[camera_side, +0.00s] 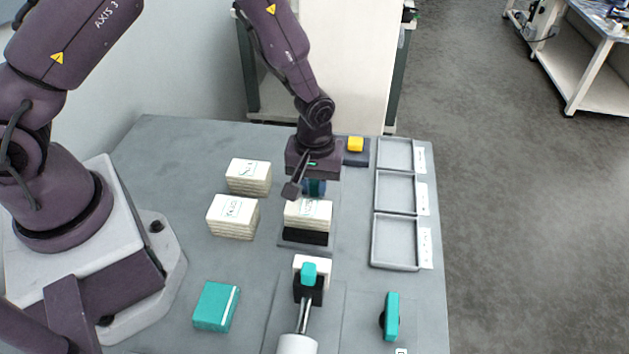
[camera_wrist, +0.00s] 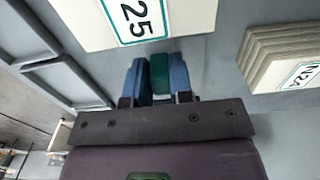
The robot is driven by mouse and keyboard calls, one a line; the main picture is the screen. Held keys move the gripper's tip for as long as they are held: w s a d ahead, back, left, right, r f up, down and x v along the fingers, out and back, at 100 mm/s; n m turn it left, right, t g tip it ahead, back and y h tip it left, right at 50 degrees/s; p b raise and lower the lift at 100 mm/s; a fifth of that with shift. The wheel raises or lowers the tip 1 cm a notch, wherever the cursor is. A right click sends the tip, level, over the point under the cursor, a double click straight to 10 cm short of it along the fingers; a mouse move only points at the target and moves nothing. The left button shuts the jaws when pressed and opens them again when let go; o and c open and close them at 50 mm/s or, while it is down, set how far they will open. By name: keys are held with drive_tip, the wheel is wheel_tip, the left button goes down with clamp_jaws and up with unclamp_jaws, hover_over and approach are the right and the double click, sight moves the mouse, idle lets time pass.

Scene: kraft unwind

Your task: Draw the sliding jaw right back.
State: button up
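My gripper (camera_side: 314,188) points down just behind a card stack (camera_side: 307,213). In the wrist view its two blue fingers (camera_wrist: 159,80) lie against both sides of a teal grip (camera_wrist: 159,73), with no clear gap. What the teal grip is attached to is hidden behind the stack and under my gripper, so I cannot see for sure that it is the sliding jaw. The stack sits on a black block (camera_side: 304,237), and its label also shows in the wrist view (camera_wrist: 133,22). In front stands a white-and-black clamp (camera_side: 309,287) with a teal top and a metal rod.
Two more card stacks (camera_side: 248,176) (camera_side: 232,217) stand to the left. Grey trays (camera_side: 395,243) line the right edge. A yellow button (camera_side: 355,144) is at the back. A teal box (camera_side: 216,306) and a teal knob (camera_side: 391,316) lie in front.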

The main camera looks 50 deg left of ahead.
drive_tip(key=shift+w+a, duration=2.6)
clamp_jaws()
drive_tip(key=o, duration=0.8)
unclamp_jaws()
drive_tip(key=shift+o, duration=0.3)
drive_tip(key=shift+s+r, duration=0.1)
wheel_tip(320, 180, up, 13)
